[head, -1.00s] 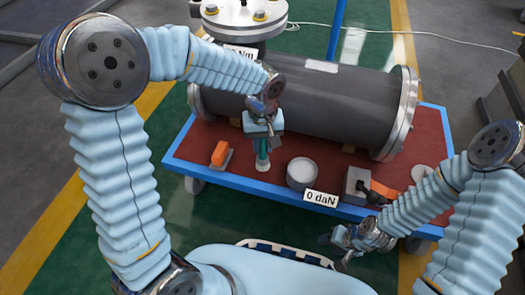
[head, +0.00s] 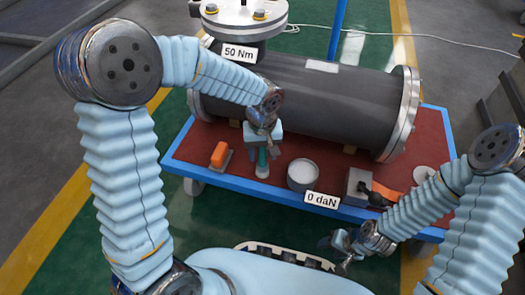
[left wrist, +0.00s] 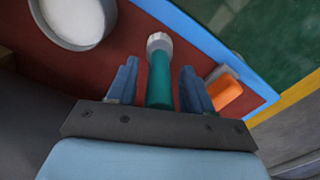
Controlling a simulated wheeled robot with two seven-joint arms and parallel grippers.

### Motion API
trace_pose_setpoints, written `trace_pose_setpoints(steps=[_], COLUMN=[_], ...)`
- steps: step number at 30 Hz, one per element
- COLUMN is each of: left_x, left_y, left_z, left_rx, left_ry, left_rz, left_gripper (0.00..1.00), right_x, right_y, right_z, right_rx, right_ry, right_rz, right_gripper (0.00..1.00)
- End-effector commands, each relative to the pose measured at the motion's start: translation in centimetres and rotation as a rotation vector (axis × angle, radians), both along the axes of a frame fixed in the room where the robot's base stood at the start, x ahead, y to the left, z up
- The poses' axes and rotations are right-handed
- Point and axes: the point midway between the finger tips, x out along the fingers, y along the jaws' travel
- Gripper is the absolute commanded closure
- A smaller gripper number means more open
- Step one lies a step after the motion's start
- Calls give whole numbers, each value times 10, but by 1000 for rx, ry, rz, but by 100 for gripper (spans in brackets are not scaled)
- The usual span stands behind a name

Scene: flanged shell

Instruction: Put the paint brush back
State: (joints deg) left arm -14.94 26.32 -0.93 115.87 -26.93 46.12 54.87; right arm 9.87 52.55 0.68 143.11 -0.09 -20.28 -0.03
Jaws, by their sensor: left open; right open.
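The paint brush (head: 262,161) has a teal handle and a pale end, and is at the front of the red-topped cart (head: 330,170). In the left wrist view the brush (left wrist: 160,78) lies between the two fingers, with a gap on each side. Its pale end points away from the gripper. My left gripper (head: 263,153) is open around the handle and hides its upper part in the head view. The left gripper (left wrist: 160,85) also shows in the left wrist view. My right gripper (head: 334,252) is open and empty, in front of the cart.
A round pot (head: 303,174) with pale contents stands right of the brush. An orange-handled tool (head: 220,155) lies to its left. A grey block (head: 358,184) is farther right. The large dark flanged shell (head: 335,100) fills the cart's back. Signs read "50 Nm" and "0 daN".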

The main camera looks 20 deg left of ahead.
Motion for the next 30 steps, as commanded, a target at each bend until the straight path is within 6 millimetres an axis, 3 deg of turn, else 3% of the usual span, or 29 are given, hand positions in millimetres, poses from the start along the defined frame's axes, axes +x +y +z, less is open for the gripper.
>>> trace_pose_setpoints(steps=[7, 15, 21, 30], left_x=[1, 1, 0, 0], left_y=[0, -1, 0, 0], left_z=[19, 82, 115, 123], left_rx=[-1, -2, -1, 0], left_ry=[-3, -4, -3, 1], left_rz=[1, 0, 0, 0], left_gripper=[49, 49, 49, 49], right_x=[0, -1, -2, -2], right_y=[0, 0, 1, 1], right_z=[9, 26, 33, 34], right_rx=[0, 2, 2, 2], right_ry=[2, 5, 7, 8], right_rz=[1, 3, 5, 5], right_gripper=[46, 46, 46, 46])
